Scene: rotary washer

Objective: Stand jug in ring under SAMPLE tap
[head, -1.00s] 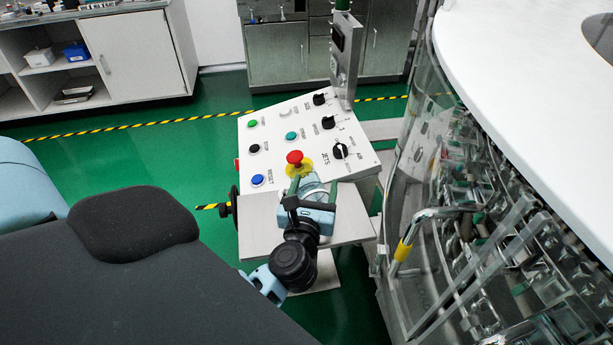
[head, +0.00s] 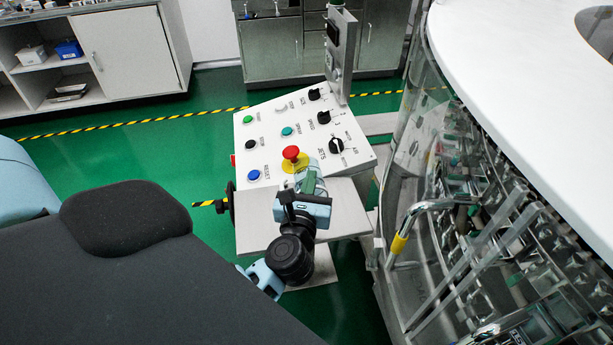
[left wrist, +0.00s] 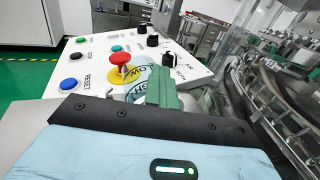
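My left gripper (head: 309,180) is over the lower part of the sloped control panel, just below the red stop button. In the left wrist view its green fingers (left wrist: 163,88) stand close together. A pale, clear-looking round thing (left wrist: 145,86) with lettering shows beside and beyond the fingers; it may be the jug, but most of it is hidden. I cannot tell whether the fingers hold it. I cannot make out a ring or a SAMPLE label. My right gripper is not in view.
The control panel (head: 268,116) carries several knobs and buttons, with a red stop button (head: 291,153). A grey ledge (head: 345,215) lies below. The clear-walled machine (head: 415,185) stands at right, with a bent metal tube (head: 425,208) with a yellow band. Green floor is open at left.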

